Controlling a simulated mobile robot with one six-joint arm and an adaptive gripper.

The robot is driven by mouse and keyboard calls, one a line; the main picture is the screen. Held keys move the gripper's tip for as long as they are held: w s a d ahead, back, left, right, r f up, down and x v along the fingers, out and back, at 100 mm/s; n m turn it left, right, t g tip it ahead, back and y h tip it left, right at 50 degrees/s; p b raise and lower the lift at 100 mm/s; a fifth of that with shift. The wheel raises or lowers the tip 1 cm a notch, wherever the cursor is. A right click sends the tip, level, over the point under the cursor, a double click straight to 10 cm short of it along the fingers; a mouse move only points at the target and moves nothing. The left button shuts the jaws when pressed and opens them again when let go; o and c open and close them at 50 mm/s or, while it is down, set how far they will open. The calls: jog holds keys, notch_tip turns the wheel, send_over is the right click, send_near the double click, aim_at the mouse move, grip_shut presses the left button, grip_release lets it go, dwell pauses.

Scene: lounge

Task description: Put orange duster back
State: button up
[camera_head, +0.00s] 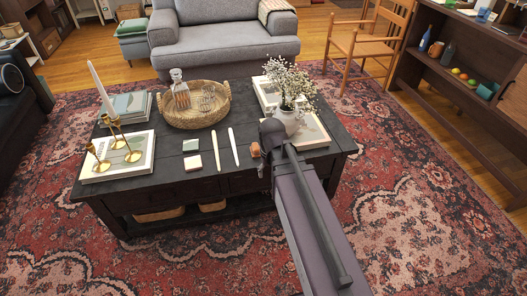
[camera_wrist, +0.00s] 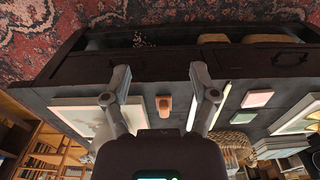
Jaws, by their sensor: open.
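The orange duster (camera_head: 255,149) is a small orange-brown block lying on the dark coffee table (camera_head: 170,187), near its front edge and just left of my arm's end. It also shows in the wrist view (camera_wrist: 164,105), where it appears between my two spread fingers. My gripper (camera_wrist: 160,70) is open with nothing held. In the head view my arm's end hides most of the gripper. I cannot tell how high the fingers are above the table.
Two pale sticks (camera_head: 233,146) and small square pads (camera_head: 193,163) lie left of the duster. A flower vase (camera_head: 290,122) stands close behind my arm. A woven tray (camera_head: 163,117) holds a decanter. Brass candlesticks (camera_head: 126,148) stand on a book. Red rug surrounds the table.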

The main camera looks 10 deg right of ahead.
jog(key=s, duration=0.4)
